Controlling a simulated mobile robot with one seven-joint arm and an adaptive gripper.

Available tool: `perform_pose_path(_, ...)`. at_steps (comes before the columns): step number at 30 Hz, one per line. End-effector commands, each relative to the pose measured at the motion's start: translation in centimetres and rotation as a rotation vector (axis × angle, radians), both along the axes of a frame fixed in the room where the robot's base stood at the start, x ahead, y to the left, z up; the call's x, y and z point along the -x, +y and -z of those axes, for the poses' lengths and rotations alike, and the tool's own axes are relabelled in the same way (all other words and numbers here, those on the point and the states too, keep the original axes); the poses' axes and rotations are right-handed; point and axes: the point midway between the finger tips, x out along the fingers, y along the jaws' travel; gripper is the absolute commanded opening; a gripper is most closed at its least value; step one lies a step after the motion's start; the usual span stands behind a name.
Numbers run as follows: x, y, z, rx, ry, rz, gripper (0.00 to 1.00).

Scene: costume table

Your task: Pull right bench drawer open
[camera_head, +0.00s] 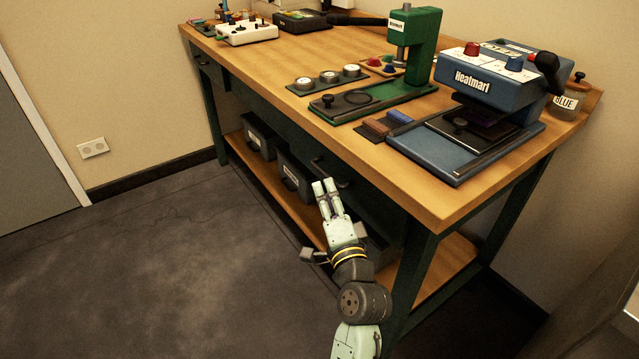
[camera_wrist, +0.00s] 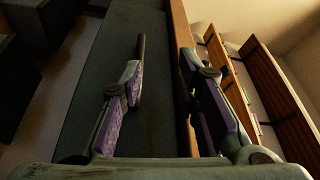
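The right bench drawer (camera_head: 290,139) is a dark green front under the wooden top and looks flush with the bench. Its dark bar handle (camera_head: 343,184) is partly hidden behind my gripper (camera_head: 324,186). I cannot tell whether a finger touches the handle.
The wooden bench top (camera_head: 270,60) overhangs the drawers. It carries a blue heat press (camera_head: 490,85), a green press (camera_head: 424,45) and small parts. Dark bins (camera_head: 262,135) stand on the lower shelf (camera_head: 235,145). The floor (camera_head: 170,260) in front is clear.

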Motion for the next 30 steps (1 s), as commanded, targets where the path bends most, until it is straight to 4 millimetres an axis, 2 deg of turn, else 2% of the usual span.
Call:
perform_pose_path(1, 0.3, -1.2, 1.4, -0.024, 0.031, 0.014, 0.3)
perform_pose_path(5, 0.1, -2.0, 2.1, -0.05, 0.057, 0.021, 0.3)
perform_pose_path(8, -1.1, -1.6, 1.9, -0.05, 0.056, 0.02, 0.3)
perform_pose_path(15, -5.6, -0.5, 1.4, -0.048, 0.054, 0.02, 0.3)
perform_pose_path(21, -8.6, 0.3, 1.3, -0.047, 0.054, 0.02, 0.3)
perform_pose_path(25, -9.6, 0.5, 1.3, -0.045, 0.054, 0.021, 0.3)
perform_pose_path(30, -10.0, 0.6, 1.4, -0.045, 0.054, 0.021, 0.3)
